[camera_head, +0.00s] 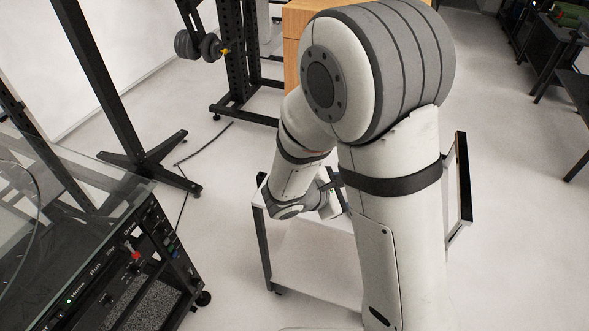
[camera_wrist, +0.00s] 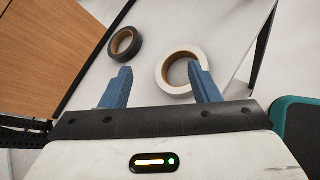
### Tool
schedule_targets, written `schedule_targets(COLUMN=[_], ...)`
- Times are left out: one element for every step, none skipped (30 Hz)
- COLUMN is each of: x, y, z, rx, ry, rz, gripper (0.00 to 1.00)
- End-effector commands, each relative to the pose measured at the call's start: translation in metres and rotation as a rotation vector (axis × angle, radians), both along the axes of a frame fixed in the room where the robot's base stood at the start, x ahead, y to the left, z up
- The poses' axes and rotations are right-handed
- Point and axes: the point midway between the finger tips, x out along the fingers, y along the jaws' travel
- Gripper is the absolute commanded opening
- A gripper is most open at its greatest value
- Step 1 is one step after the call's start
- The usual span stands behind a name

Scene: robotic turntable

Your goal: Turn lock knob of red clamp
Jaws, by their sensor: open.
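No red clamp or lock knob can be made out in either view. My gripper (camera_wrist: 159,68) shows in the wrist view with its two blue fingers spread wide apart and nothing between them. In the head view my gripper (camera_head: 335,190) is small and partly hidden by my own arm, over the white cart (camera_head: 315,250). A small red part (camera_head: 135,256) shows on the front of the black equipment rack at the left; I cannot tell what it is.
A black tape roll (camera_wrist: 125,43) and a white tape roll (camera_wrist: 168,72) lie on the white surface beyond my fingers. A teal object (camera_wrist: 300,125) is at the right edge. A glass-topped black rack (camera_head: 100,290) stands left of the cart, with open floor between.

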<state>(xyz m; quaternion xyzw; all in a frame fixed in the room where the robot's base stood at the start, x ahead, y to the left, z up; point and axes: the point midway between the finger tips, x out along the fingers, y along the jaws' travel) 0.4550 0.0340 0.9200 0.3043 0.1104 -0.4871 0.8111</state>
Motion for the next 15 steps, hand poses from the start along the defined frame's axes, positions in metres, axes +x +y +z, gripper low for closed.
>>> schedule_targets(x=[0.010, 0.016, 0.022, 0.026, 0.028, 0.030, 0.031, 0.031, 0.031, 0.030, 0.030, 0.029, 0.030, 0.030, 0.032], y=[0.023, 0.036, 0.054, 0.067, 0.080, 0.096, 0.107, 0.117, 0.127, 0.135, 0.141, 0.146, 0.150, 0.151, 0.153], z=[-0.009, -0.014, -0.022, -0.029, -0.035, -0.043, -0.049, -0.054, -0.060, -0.064, -0.068, -0.071, -0.074, -0.076, -0.078], rx=[-0.067, -0.103, -0.147, -0.174, -0.199, -0.228, -0.247, -0.262, -0.279, -0.289, -0.298, -0.306, -0.310, -0.313, -0.316], ry=[0.028, 0.039, 0.050, 0.059, 0.065, 0.073, 0.079, 0.084, 0.089, 0.092, 0.095, 0.097, 0.099, 0.100, 0.100], rz=[0.132, 0.209, 0.307, 0.376, 0.441, 0.520, 0.572, 0.620, 0.674, 0.709, 0.738, 0.766, 0.783, 0.794, 0.804], gripper=[0.56, 0.56, 0.56, 0.56, 0.56, 0.56, 0.56, 0.56, 0.56, 0.56, 0.56, 0.56, 0.56, 0.56, 0.56])
